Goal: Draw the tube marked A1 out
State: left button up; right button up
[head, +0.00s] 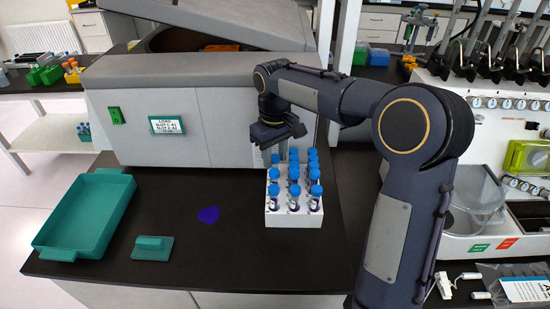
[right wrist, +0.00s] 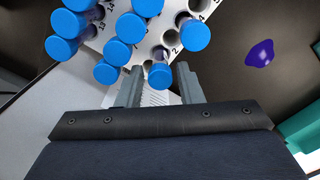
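A white tube rack (head: 293,220) stands on the dark bench in the head view, holding several blue-capped tubes. My right gripper (head: 280,148) is over its far left corner, pointing down. In the right wrist view, the right gripper (right wrist: 160,86) is open, with one blue-capped tube (right wrist: 160,75) between its fingertips; gaps show on both sides of the cap. That tube is in the corner of the rack. I cannot read an A1 mark on it; printed numbers such as 2 and 4 show beside nearby holes. My left gripper is not in view.
Other capped tubes (right wrist: 195,34) stand close by, and a few rack holes are empty. A large grey machine (head: 220,120) stands behind the rack. A teal tray (head: 122,178), a teal block (head: 152,247) and a purple patch (head: 208,214) lie to the left, with free bench between.

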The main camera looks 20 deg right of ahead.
jog(key=shift+f, duration=0.6)
grip_shut()
